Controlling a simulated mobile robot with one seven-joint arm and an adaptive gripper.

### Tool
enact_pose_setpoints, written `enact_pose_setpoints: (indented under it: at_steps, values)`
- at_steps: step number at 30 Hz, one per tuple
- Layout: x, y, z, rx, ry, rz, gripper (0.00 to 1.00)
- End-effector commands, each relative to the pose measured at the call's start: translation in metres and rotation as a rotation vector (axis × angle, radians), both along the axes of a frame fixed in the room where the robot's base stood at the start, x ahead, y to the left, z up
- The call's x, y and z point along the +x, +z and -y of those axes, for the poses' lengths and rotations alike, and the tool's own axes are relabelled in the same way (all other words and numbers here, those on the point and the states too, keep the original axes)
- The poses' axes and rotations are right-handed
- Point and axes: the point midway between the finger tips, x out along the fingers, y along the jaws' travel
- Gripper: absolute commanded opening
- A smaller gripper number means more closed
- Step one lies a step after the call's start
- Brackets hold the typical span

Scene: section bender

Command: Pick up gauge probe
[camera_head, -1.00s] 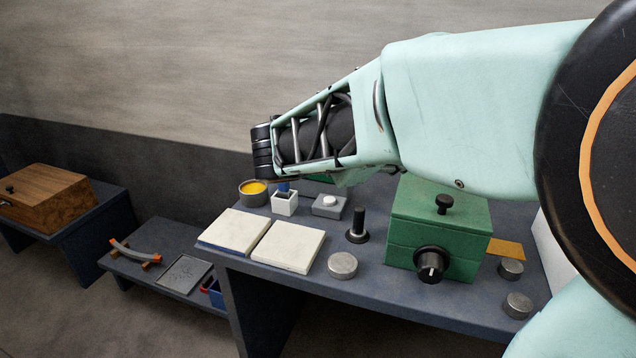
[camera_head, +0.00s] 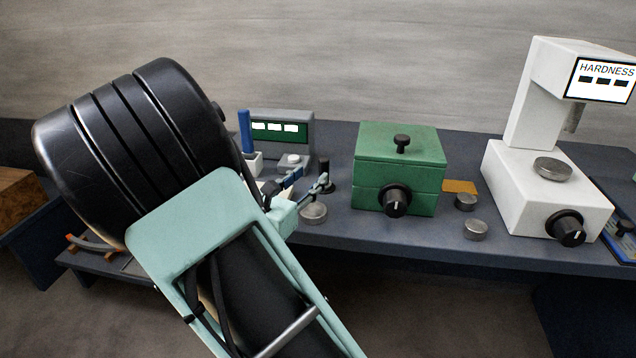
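The blue stick standing upright at the back left, most likely the gauge probe (camera_head: 245,131), rises from a small white holder (camera_head: 254,164). It is just left of the grey gauge box (camera_head: 306,130) with a green display. My gripper (camera_head: 309,181) is small in view, in front of and to the right of the probe and apart from it. Its two fingers look spread, with nothing seen between them. My arm hides the bench's left part.
A green box (camera_head: 398,175) with a black knob stands right of my gripper. A white hardness tester (camera_head: 523,196) stands further right. A dark post (camera_head: 327,172) and a metal disc (camera_head: 313,213) are close to my gripper.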

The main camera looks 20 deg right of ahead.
Motion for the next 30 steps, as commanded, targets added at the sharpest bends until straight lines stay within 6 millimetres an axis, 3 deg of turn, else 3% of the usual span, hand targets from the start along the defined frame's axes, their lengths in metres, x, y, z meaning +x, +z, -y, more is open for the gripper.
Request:
enact_pose_setpoints:
  at_steps: [18,26,30]
  values:
    - [0.043,0.009,0.061,-0.004,-0.007,0.009,0.38]
    - [0.046,0.008,0.062,0.000,-0.001,0.003,0.38]
    - [0.045,0.008,0.061,0.000,0.000,0.002,0.26]
